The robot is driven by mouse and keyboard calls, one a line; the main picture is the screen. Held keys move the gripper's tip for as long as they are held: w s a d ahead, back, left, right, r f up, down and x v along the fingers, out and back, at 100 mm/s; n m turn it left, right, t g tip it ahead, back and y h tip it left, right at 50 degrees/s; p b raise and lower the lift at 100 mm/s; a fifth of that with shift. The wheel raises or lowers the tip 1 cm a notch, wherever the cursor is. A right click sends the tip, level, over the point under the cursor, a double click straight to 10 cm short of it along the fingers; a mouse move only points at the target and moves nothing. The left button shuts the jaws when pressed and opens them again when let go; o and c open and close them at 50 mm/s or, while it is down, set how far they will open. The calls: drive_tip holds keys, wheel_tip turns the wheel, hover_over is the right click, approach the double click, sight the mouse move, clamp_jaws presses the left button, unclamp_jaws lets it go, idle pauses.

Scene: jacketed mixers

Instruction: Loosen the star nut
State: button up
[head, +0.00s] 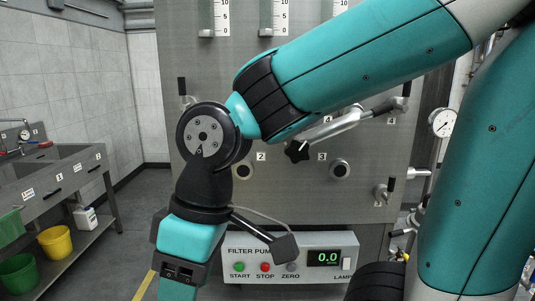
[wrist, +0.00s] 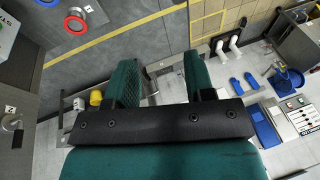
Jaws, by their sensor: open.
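A black star-shaped nut (head: 297,151) shows in the head view, at the lower end of a slanted metal handle on the grey panel, between the labels 2 and 3. My arm passes just above and left of it. Nothing touches the nut that I can see. My gripper hangs down at the bottom left of the head view, its fingers cut off by the frame edge. In the wrist view my gripper (wrist: 161,64) is open, with two teal fingers apart and nothing between them. I cannot make out the star nut in the wrist view.
A filter pump box (head: 290,257) with a green display stands below the panel (head: 215,215). A pressure gauge (head: 442,122) is at right. A sink bench (head: 70,178) with yellow (head: 55,242) and green buckets is at left. The wrist view shows a red ring (wrist: 76,25) and blue items.

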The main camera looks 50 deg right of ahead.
drive_tip(key=w+d+r+h, duration=0.2)
drive_tip(key=w+d+r, duration=0.5)
drive_tip(key=w+d, duration=0.2)
wheel_tip(320, 180, up, 17)
drive_tip(key=h+p, duration=0.2)
hover_over(301, 138)
drive_tip(key=shift+n, duration=0.4)
wheel_tip(301, 138, down, 17)
drive_tip(key=shift+f+p, duration=0.1)
drive_tip(key=shift+p, duration=0.3)
drive_tip(key=shift+g, duration=0.3)
clamp_jaws()
